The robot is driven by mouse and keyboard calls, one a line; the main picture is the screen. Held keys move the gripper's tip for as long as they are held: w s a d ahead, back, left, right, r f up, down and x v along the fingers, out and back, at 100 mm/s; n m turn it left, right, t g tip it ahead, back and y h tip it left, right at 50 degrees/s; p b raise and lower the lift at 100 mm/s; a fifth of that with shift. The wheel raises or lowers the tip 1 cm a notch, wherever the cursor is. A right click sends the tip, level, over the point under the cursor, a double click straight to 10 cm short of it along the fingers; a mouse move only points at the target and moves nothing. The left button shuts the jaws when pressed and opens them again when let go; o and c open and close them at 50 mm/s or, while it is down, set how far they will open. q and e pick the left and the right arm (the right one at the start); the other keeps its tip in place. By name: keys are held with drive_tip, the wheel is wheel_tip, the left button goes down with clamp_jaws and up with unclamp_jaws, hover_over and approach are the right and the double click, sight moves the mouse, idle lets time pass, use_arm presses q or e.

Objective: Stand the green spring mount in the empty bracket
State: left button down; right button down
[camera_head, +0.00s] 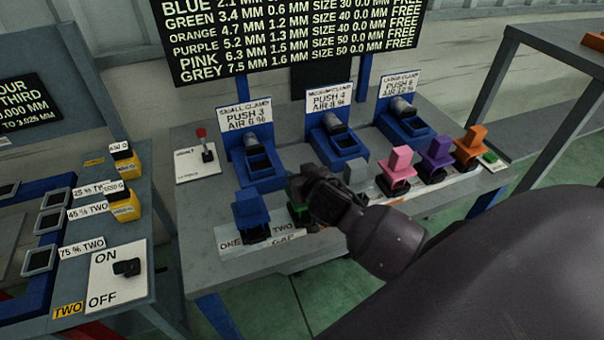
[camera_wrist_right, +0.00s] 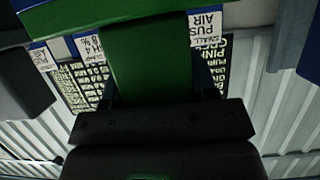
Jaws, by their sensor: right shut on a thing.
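My right gripper (camera_head: 312,190) is shut on the green spring mount (camera_head: 298,208) at the front of the grey bench, in the row of coloured mounts. My wrist covers most of the mount in the head view, and I cannot tell whether it is off its strip. In the right wrist view the mount's green body (camera_wrist_right: 150,55) fills the upper middle, at the jaws. My left gripper is not in view.
A blue mount (camera_head: 250,212) stands just left of my gripper; grey, pink (camera_head: 398,170), purple (camera_head: 435,160) and orange (camera_head: 470,147) mounts stand to its right. Three blue clamps (camera_head: 257,165) stand behind. A lever box (camera_head: 203,160) and an on/off switch panel (camera_head: 118,275) are further left.

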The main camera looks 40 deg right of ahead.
drive_tip(key=shift+c, duration=2.1)
unclamp_jaws()
drive_tip(key=shift+f, duration=0.1)
drive_tip(key=shift+r, duration=0.2)
drive_tip(key=shift+s+a, duration=0.1)
drive_tip(key=shift+s, duration=0.2)
drive_tip(key=b+v, duration=0.1)
drive_tip(key=v, duration=1)
drive_tip(key=s+a+f+n+y, duration=0.1)
drive_tip(key=s+f, duration=0.4)
drive_tip(key=f, duration=0.5)
drive_tip(key=s+a+f+n+g+y, duration=0.1)
drive_tip(key=s+f, duration=0.4)
drive_tip(key=f, duration=0.5)
drive_tip(key=shift+f+n+g+y, duration=0.3)
drive_tip(key=shift+n+y, duration=0.1)
drive_tip(key=shift+n, duration=0.4)
